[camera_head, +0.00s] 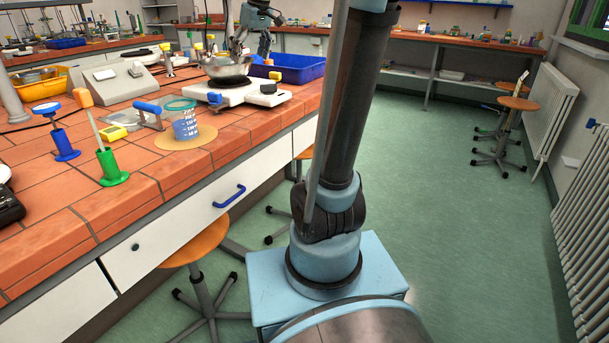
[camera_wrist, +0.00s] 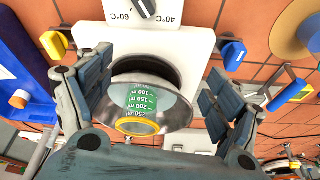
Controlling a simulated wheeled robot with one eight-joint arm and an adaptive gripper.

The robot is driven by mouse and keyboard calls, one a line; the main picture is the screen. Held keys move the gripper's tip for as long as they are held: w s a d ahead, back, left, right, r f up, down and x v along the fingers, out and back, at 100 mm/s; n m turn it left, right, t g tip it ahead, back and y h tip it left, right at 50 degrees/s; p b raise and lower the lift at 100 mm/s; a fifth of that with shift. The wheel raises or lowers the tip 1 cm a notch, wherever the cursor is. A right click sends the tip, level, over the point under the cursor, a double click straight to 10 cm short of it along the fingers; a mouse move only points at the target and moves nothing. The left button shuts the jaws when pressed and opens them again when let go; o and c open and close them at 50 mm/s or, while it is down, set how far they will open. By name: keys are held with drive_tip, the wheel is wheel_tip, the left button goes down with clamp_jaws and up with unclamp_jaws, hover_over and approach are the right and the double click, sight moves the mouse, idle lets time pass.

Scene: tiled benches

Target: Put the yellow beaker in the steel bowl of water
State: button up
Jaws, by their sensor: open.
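The steel bowl (camera_head: 226,73) sits on a white hotplate (camera_head: 232,95) on the tiled bench; it also shows in the wrist view (camera_wrist: 178,110). The yellow beaker (camera_wrist: 138,126), clear with a yellow rim and a green scale, stands inside the bowl in the wrist view. Its rim faces the camera; whether it leans cannot be told. My gripper (camera_head: 250,52) is above the bowl. In the wrist view my gripper (camera_wrist: 155,95) is open, its fingers wide apart on either side of the bowl and beaker, with gaps. Water in the bowl is hard to make out.
A teal-rimmed beaker of blue liquid (camera_head: 184,128) stands on a round cork mat (camera_head: 190,140) nearer the front. A blue tray (camera_head: 295,68) lies behind the hotplate. Blue and green stands (camera_head: 111,170) are at the left. Open green floor (camera_head: 450,200) lies right of the bench.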

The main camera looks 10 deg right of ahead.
drive_tip(key=s+d+f+m+h, duration=0.1)
drive_tip(key=s+d+f+m, duration=0.2)
drive_tip(key=s+f, duration=1.2)
drive_tip(key=s+d+f+m+h, duration=0.1)
drive_tip(key=s+d+f+m, duration=0.2)
drive_tip(key=s+d+f, duration=0.4)
drive_tip(key=s+f, duration=0.9)
drive_tip(key=shift+d+m+g, duration=0.4)
